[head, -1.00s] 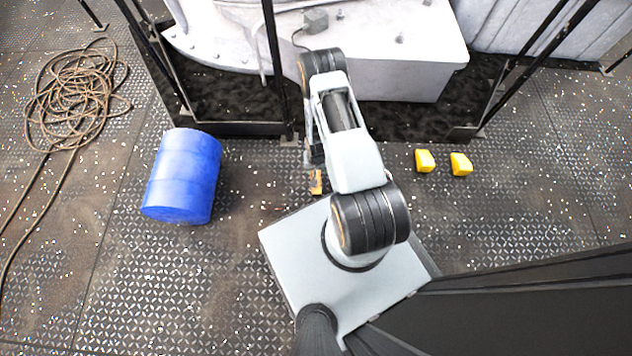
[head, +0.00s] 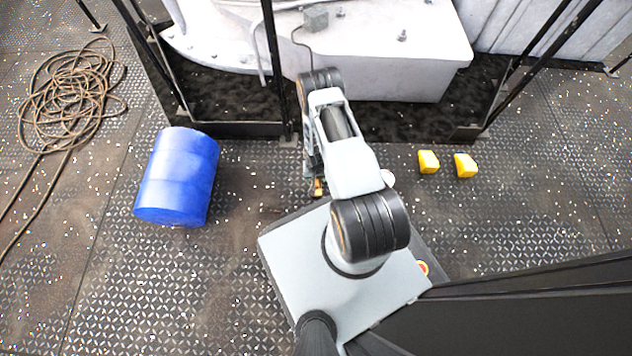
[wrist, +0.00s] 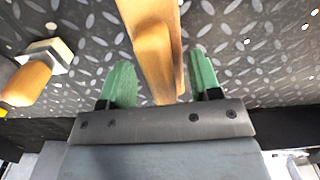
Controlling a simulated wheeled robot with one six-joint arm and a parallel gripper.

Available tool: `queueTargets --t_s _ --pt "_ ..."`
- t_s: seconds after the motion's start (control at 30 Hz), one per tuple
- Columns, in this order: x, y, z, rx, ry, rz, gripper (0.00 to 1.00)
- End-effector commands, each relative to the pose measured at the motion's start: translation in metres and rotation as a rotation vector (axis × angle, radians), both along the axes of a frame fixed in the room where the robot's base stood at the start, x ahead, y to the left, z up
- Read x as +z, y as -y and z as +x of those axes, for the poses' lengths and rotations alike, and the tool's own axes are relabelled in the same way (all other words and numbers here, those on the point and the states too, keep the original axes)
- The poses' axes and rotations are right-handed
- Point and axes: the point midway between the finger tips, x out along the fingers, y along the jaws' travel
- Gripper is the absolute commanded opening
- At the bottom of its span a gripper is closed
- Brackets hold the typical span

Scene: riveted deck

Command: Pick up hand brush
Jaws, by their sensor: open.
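In the wrist view, a tan wooden piece (wrist: 158,45), which looks like the hand brush's handle, runs between the green fingers of my gripper (wrist: 162,72). The fingers are open on either side of it; the right one is closer. Its far end runs out of the top of the picture, and no bristles show. In the head view, a small tan bit (head: 318,187) shows low beside my base, mostly hidden by my arm. A second thing with a wooden handle (wrist: 28,82) and a pale block end lies left of the gripper; I cannot tell what it is.
A blue drum (head: 178,178) lies on the deck to the left, with a coiled rope (head: 68,105) beyond it. Two yellow blocks (head: 428,162) (head: 465,165) sit to the right. A pale machine (head: 390,50) behind dark posts stands ahead.

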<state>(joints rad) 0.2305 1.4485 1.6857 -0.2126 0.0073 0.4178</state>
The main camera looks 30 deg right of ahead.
Motion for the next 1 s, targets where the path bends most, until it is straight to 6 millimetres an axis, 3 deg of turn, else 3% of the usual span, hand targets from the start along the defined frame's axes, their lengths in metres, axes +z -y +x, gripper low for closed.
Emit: queueTargets --t_s 0.07,0.67,1.0 --pt "0.0005 0.0000 0.0001 0.000 0.000 0.000 0.57" --pt "0.0006 0.0000 0.0001 0.000 0.000 0.000 0.01" --pt "0.0038 -0.0005 0.0004 0.001 0.001 0.000 0.00"
